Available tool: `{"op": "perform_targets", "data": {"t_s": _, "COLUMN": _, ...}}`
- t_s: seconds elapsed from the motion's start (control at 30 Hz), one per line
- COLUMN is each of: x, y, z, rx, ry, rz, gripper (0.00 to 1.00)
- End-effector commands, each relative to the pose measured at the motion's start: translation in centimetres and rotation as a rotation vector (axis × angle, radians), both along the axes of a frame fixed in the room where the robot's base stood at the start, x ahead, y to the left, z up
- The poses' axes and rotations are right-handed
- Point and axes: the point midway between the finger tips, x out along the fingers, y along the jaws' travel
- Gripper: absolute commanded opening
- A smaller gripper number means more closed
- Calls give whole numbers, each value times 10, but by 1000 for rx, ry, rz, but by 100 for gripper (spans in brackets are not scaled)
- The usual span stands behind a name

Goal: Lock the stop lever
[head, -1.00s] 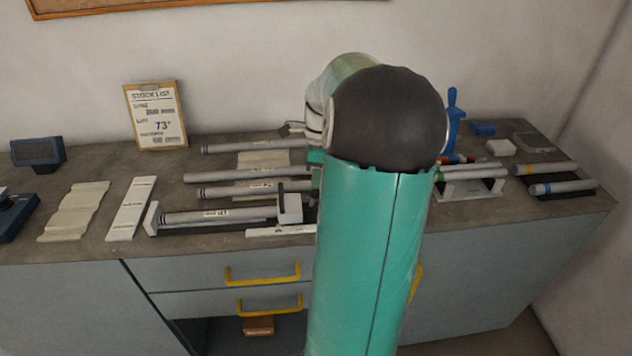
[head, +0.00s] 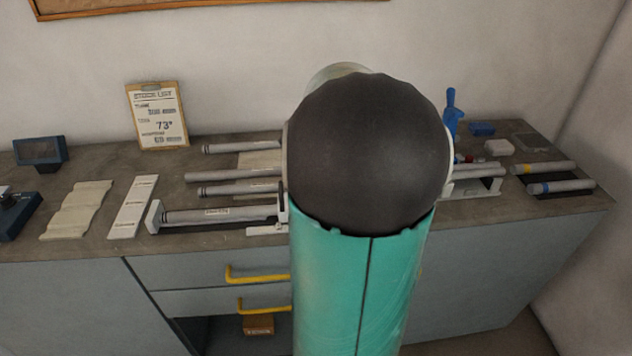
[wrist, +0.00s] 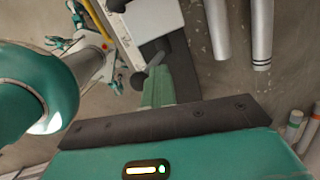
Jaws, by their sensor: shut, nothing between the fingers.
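The frame jig (head: 153,217) lies along the front of the bench in the head view, with a grey tube (head: 210,215) in it. Its right end is partly covered by my arm. In the wrist view the pale end block of the jig (wrist: 152,18) shows at the top. A dark lever-like part with a round end (wrist: 138,80) sticks out below it; I take this for the stop lever, but cannot tell its lock position. My gripper (wrist: 158,80) is shut and empty, its green fingers right beside that dark part. Whether they touch cannot be told. The head view hides the gripper.
Loose grey tubes (head: 235,176) lie behind the jig. A tube rack (head: 475,188) and banded tubes (head: 560,187) are at the right. A blue upright tool (head: 451,110) stands behind them. A white strip (head: 132,207) and a wavy pale board (head: 78,210) lie left.

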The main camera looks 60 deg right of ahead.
Motion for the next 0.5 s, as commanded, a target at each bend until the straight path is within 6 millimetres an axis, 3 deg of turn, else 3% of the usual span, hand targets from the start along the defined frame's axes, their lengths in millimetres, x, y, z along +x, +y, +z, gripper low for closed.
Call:
{"op": "perform_targets", "data": {"t_s": 0.3, "x": -12, "y": 16, "z": -10, "rx": -219, "ry": -193, "rz": 1, "gripper": 0}}
{"op": "perform_targets", "data": {"t_s": 0.5, "x": -17, "y": 21, "z": -17, "rx": -212, "ry": -186, "rz": 2, "gripper": 0}}
